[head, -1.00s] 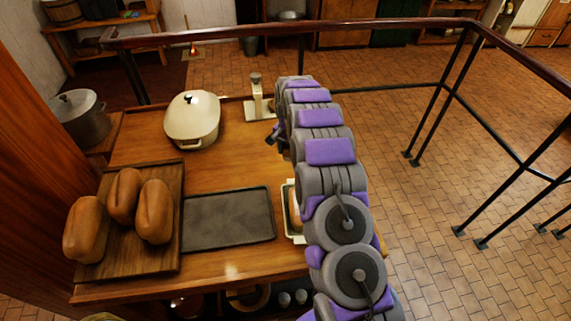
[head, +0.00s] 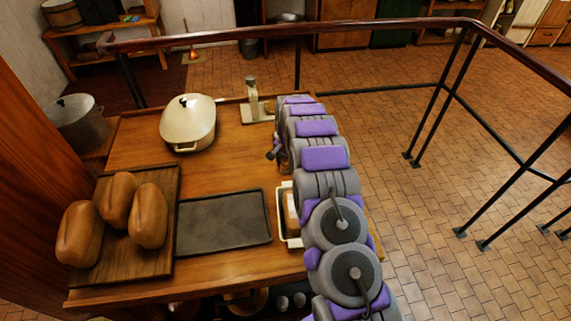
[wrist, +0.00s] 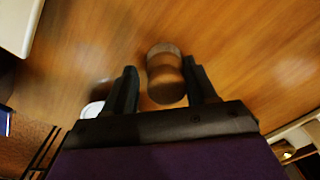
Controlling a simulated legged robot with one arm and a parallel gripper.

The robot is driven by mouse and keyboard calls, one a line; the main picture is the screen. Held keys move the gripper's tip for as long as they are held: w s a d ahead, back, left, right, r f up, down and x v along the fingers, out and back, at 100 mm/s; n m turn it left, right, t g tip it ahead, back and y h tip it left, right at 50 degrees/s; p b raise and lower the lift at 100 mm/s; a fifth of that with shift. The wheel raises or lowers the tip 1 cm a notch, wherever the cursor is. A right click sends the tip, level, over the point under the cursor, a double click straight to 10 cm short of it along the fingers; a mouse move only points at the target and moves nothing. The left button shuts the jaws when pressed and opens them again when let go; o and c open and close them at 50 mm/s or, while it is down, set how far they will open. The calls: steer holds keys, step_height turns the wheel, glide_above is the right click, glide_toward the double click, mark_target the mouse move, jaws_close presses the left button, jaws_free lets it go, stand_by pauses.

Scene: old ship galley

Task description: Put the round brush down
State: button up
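The round brush (wrist: 166,78) is a small brown wooden piece with a waist and a greyish end. In the wrist view it sits between the two dark fingers of my gripper (wrist: 159,72), against the right finger; contact with the left finger is unclear. It looks sharper than the blurred table behind it. In the head view my gripper (head: 272,153) is mostly hidden by my arm, low over the wooden table (head: 240,165), and the brush cannot be made out. How high the brush is above the table cannot be told.
A cream lidded pot (head: 188,125) and a cream scale-like stand (head: 253,105) are at the back. A dark tray (head: 223,222), a board with loaves (head: 158,262) and a cream dish (head: 285,230) are nearer. The table's middle is clear. A railing (head: 300,32) runs behind.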

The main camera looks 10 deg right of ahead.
mark_target(285, 161)
steer(key=shift+o, duration=0.7)
steer(key=shift+a, duration=0.45)
steer(key=shift+a+r, duration=0.25)
steer(key=shift+r, duration=0.15)
steer(key=r, duration=0.3)
steer(key=r+p, duration=0.1)
steer(key=r, duration=0.7)
steer(key=shift+d, duration=0.35)
steer(key=s+a+r+n+g, duration=0.1)
steer(key=s+r+n, duration=0.1)
steer(key=s+r, duration=0.85)
steer(key=s+a+r+n, duration=0.1)
steer(key=s+r+n, duration=0.2)
steer(key=s+r, duration=0.75)
steer(key=s+f+n, duration=0.1)
steer(key=s, duration=0.9)
steer(key=s+d+f+n, duration=0.1)
steer(key=s, duration=1)
steer(key=s+d+f+n, duration=0.1)
steer(key=s, duration=0.9)
steer(key=shift+s+f+g, duration=0.2)
steer(key=shift+s+g, duration=0.2)
